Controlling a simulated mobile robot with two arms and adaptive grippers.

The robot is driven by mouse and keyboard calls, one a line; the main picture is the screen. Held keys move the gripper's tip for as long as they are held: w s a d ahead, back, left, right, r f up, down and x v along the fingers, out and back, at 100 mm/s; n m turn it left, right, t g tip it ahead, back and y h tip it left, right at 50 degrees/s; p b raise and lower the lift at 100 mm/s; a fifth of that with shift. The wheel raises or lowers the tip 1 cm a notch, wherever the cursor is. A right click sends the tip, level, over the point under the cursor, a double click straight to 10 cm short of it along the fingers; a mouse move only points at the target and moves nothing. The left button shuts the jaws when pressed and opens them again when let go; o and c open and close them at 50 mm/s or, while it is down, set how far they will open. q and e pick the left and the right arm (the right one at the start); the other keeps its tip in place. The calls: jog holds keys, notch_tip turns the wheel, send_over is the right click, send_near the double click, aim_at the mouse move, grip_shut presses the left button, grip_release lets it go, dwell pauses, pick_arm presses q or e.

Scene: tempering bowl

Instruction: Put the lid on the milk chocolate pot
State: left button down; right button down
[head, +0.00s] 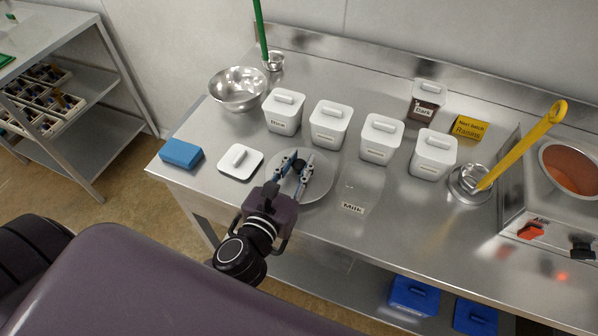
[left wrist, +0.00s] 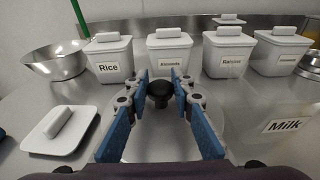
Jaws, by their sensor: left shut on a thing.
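My left gripper (head: 299,165) is shut on the black knob (left wrist: 159,90) of a round grey, see-through-looking lid (head: 314,188). The lid appears flat, at or just above the counter; I cannot tell if it touches. A clear square pot labelled Milk (head: 362,187) stands just right of it, with no lid on it; its label also shows in the left wrist view (left wrist: 286,126). A white square lid with a bar handle (head: 240,163) lies flat on the counter left of the gripper. My right gripper is not in view.
Several white lidded canisters (head: 329,124) stand behind. A lidded Dark pot (head: 427,99) and yellow box (head: 469,129) are at back right. A steel bowl (head: 238,88) and blue block (head: 182,154) are left. A yellow-handled tool (head: 520,145) and a heater (head: 570,166) are right.

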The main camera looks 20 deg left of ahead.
aim_at(298, 174)
pick_arm(q)
jog(key=shift+f, duration=1.35)
jog(key=shift+b, duration=0.3)
jog(key=c, duration=2.1)
grip_release()
jog(key=shift+f, duration=0.2)
jog(key=o, duration=0.4)
jog(key=shift+r, duration=0.1)
